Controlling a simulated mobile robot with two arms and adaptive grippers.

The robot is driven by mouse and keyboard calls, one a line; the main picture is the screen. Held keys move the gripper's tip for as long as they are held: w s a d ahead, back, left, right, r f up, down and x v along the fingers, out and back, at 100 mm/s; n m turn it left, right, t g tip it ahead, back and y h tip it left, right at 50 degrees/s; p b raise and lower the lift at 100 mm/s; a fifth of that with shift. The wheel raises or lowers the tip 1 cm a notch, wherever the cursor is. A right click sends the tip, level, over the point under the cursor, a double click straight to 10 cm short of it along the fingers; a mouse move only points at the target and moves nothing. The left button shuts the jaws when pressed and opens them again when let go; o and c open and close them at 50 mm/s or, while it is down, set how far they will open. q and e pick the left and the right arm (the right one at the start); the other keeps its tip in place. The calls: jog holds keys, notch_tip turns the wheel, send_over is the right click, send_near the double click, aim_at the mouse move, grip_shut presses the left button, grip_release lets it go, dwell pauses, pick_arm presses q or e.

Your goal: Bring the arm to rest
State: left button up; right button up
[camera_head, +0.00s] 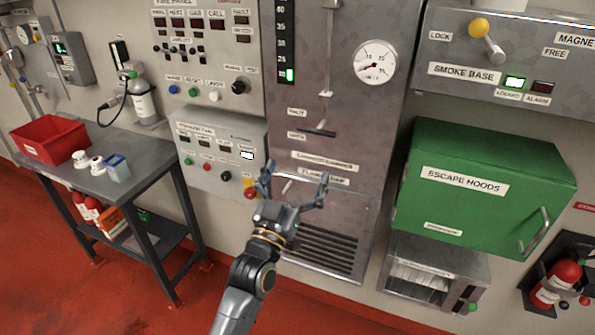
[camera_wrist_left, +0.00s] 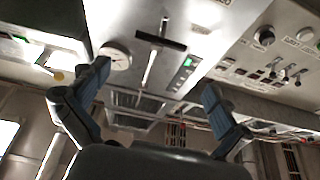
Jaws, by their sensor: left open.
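My left gripper (camera_head: 294,187) is raised in front of the grey wall cabinet (camera_head: 345,130), with its fingers spread wide and nothing between them. In the left wrist view both fingers of the left gripper (camera_wrist_left: 152,88) stand apart, with the cabinet face and a round gauge (camera_wrist_left: 117,56) beyond them. In the head view the left forearm rises from the bottom edge. My right gripper is not in view.
A green escape hoods box (camera_head: 485,190) is on the wall to the right. A metal table (camera_head: 125,178) at left bears a red bin (camera_head: 48,140) and small items. A fire extinguisher (camera_head: 556,283) is at lower right. Red floor (camera_head: 140,310) is clear in front.

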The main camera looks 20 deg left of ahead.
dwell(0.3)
pick_arm(q)
notch_tip(320, 180, down, 26)
jog(key=d+g+b, duration=0.2)
jog(key=g, duration=0.4)
jog(key=s+f+m+g, duration=0.1)
jog(key=s+f+g, duration=0.3)
jog(key=f, duration=0.8)
jog(key=s+f+g, duration=0.1)
jog(key=s+f, duration=0.4)
jog(key=f, duration=0.6)
jog(key=s+a+f+g+b, duration=0.2)
jog(key=s+f+g, duration=0.4)
jog(key=s+f, duration=1.25)
jog(key=s+a+f+g, duration=0.1)
jog(key=s+f, duration=0.1)
jog(key=s, duration=0.5)
jog(key=s+a+f+g, duration=0.1)
jog(key=s+f+g, duration=0.1)
jog(key=s, duration=0.5)
jog(key=s+a+f+m+g+b, duration=0.1)
jog(key=s+f, duration=0.2)
jog(key=s, duration=0.5)
jog(key=shift+a+f+g+y, duration=0.3)
jog(key=shift+y, duration=0.1)
jog(key=shift+w, duration=0.15)
